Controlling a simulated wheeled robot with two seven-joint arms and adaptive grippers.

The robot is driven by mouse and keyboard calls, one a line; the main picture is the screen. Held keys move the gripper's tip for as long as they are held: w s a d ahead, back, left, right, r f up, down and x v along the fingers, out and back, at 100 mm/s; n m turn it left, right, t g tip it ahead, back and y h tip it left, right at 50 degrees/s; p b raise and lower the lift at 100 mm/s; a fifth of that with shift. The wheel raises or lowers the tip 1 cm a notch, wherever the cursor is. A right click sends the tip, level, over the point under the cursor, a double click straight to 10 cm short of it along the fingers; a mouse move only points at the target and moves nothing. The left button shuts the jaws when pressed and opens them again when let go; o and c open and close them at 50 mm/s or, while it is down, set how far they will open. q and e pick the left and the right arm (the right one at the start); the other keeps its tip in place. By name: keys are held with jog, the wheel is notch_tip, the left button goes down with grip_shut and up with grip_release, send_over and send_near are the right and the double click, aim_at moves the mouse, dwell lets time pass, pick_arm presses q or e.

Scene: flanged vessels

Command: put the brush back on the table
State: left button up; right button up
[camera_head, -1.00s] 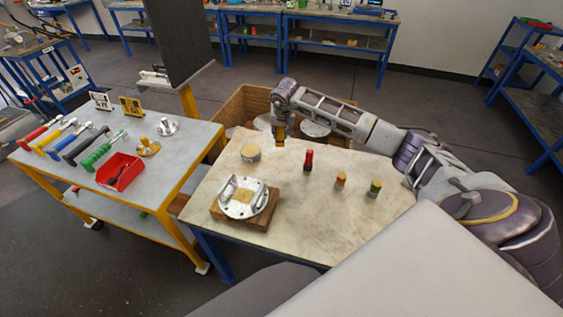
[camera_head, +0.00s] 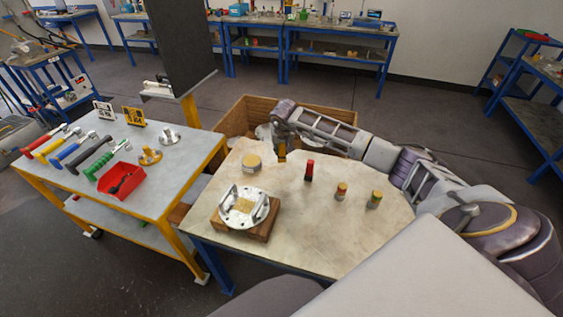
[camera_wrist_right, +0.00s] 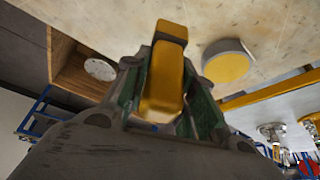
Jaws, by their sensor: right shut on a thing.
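The brush (camera_wrist_right: 164,75) shows as a yellow block-like handle between the fingers of my right gripper (camera_wrist_right: 165,95), in the right wrist view. My right gripper (camera_head: 281,146) is shut on it. In the head view the yellow brush (camera_head: 282,154) hangs below the gripper over the far edge area of the table (camera_head: 305,225). I cannot tell whether it touches the tabletop. Its bristles are not clearly visible. My left gripper is not in view.
A round tin (camera_head: 252,162) stands left of the brush and a red-topped item (camera_head: 309,170) right of it. A flanged vessel part (camera_head: 243,208) sits on a wooden block. A wooden crate (camera_head: 335,108) lies behind the table. The table's middle is clear.

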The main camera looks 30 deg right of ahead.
aim_at(281, 159)
jog(key=shift+f, duration=1.65)
jog(key=shift+f+p, duration=0.5)
jog(key=shift+f, duration=1.3)
jog(key=shift+f, duration=0.25)
jog(key=o, duration=1)
jog(key=shift+o, duration=0.2)
jog(key=shift+r, duration=0.15)
